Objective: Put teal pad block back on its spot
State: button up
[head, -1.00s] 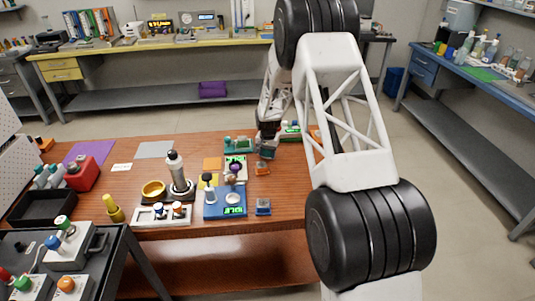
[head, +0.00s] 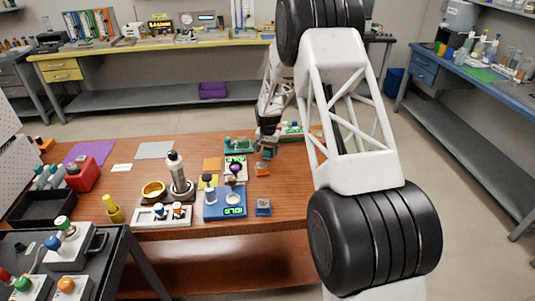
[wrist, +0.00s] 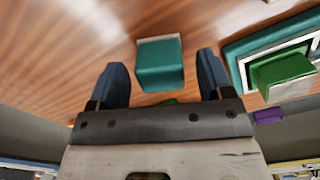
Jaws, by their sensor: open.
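In the wrist view, a teal block (wrist: 160,62) sits on the wooden table, ahead of and between the two blue fingers of my gripper (wrist: 168,80). The fingers are apart, with a gap on each side of the block. To the right, a teal tray with a white inner border (wrist: 235,52) holds a green block (wrist: 284,76). In the head view, my gripper (head: 267,140) is low over the far right part of the table, beside a teal fixture (head: 238,145). The block's exact spot cannot be told.
A green and white item (head: 290,132) lies to the right of my gripper. Nearer are a blue scale with a green display (head: 222,207), a small blue block (head: 263,208) and an orange-topped block (head: 262,168). The table's front right is clear.

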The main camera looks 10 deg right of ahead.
aim_at(268, 149)
notch_tip(268, 149, up, 9)
jog(key=shift+r, duration=0.25)
dwell(0.9)
jog(key=s+d+r+n+t, duration=0.1)
jog(key=s+d+r, duration=0.1)
jog(key=s+r, duration=1.1)
jog(key=s+d+r+n, duration=0.1)
jog(key=s+d+r, duration=0.2)
jog(key=s+r, duration=0.95)
jog(key=s+d+n+t, duration=0.1)
jog(key=s+d+n, duration=0.1)
jog(key=s, duration=3.5)
jog(key=shift+s+f+t, duration=0.15)
jog(key=shift+s+t, duration=0.1)
jog(key=shift+t, duration=0.05)
